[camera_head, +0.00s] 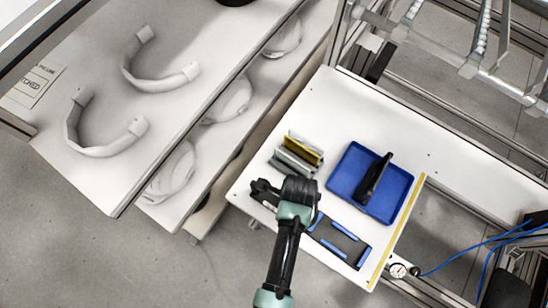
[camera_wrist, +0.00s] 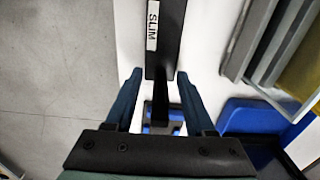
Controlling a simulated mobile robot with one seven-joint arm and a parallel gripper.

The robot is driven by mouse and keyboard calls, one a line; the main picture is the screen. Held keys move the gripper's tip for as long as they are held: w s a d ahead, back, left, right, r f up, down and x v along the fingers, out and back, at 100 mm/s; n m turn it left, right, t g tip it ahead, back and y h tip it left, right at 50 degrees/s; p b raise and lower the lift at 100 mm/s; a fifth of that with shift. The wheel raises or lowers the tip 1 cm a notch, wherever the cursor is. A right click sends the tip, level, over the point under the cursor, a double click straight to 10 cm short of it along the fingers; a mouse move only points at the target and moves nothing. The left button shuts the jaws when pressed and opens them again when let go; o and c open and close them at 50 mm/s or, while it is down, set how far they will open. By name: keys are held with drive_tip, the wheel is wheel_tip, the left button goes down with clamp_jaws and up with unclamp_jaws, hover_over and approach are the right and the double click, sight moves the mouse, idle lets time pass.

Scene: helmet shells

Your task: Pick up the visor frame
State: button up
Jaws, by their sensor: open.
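A black bar-like part with a white label reading "SLIM" (camera_wrist: 167,55) lies in line with my open jaws in the wrist view. I take it to be the visor frame, but its full shape is hidden. Its narrow lower end shows between the two dark blue fingers of my gripper (camera_wrist: 158,82), with a gap on each side. I cannot tell how far below the fingertips it is. In the head view my gripper (camera_head: 298,192) is over the left part of the white table, covering much of what is under it. A dark part (camera_head: 264,192) shows just left of it.
A blue tray (camera_head: 345,172) holding a black part (camera_head: 373,178) stands to the right. A grey rack with a yellow plate (camera_head: 303,150) is close behind my gripper. A blue-padded frame (camera_head: 340,238) lies in front. White U-shaped pieces (camera_head: 105,140) rest on the left shelf.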

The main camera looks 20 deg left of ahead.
drive_tip(key=shift+f, duration=0.1)
clamp_jaws()
idle(0.6)
